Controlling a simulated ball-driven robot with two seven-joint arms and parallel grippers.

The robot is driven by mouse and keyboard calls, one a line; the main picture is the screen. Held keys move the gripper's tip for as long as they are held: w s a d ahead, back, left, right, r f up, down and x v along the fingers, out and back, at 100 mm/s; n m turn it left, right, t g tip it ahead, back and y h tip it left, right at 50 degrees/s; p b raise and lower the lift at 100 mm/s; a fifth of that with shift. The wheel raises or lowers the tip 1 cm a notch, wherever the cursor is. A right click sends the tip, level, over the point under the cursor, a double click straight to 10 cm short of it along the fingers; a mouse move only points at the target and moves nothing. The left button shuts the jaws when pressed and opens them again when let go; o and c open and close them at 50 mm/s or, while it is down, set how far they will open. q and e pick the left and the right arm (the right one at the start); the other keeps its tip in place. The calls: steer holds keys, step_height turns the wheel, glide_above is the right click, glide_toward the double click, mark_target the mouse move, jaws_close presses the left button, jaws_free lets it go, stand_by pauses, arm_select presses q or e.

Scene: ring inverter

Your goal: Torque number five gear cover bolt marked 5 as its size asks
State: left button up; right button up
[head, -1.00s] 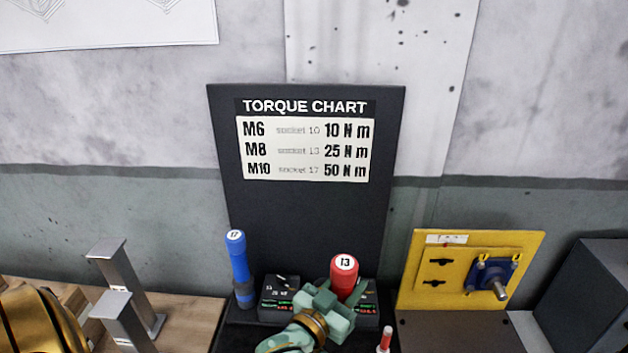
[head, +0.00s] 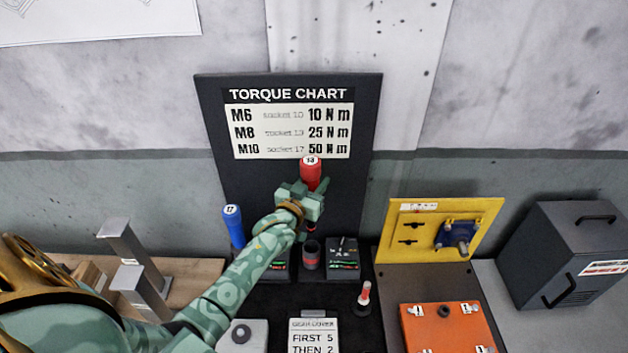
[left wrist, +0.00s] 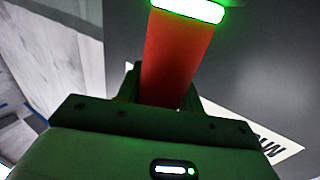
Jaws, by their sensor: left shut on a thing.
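My left gripper (head: 309,193) is shut on the red driver marked 13 (head: 310,170) and holds it upright, raised above the dark stand in front of the torque chart (head: 290,130). In the left wrist view the red handle (left wrist: 172,60) stands between the jaws. The chart pairs M6 with socket 10 and 10 N m, M8 with 13 and 25, M10 with 17 and 50. An orange cover (head: 436,338) with white tags and dark bolts lies at the lower right; I cannot read which bolt is 5. My right gripper is out of view.
The blue driver marked 17 (head: 233,226) and an empty round holder (head: 311,258) stand below the chart. A small red-tipped tool (head: 364,294) stands nearer. A card (head: 314,336) reads gear cover, first 5, then 2. A yellow panel (head: 425,215) and dark box (head: 570,250) stand right.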

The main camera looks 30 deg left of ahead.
arm_select(q)
step_height(320, 180, down, 14)
steer(key=b, duration=1.1)
steer(key=shift+f+b, duration=0.2)
steer(key=shift+b, duration=0.15)
steer(key=shift+f+b, duration=0.7)
steer(key=shift+f, duration=0.45)
steer(key=o, duration=1.2)
steer(key=shift+f, duration=0.15)
steer(key=p, duration=0.1)
glide_toward(309, 226)
steer(key=s, duration=0.1)
steer(key=s+f, duration=0.2)
steer(key=shift+s+d+f, duration=0.2)
steer(key=shift+s+f, duration=0.05)
steer(key=shift+r, duration=0.1)
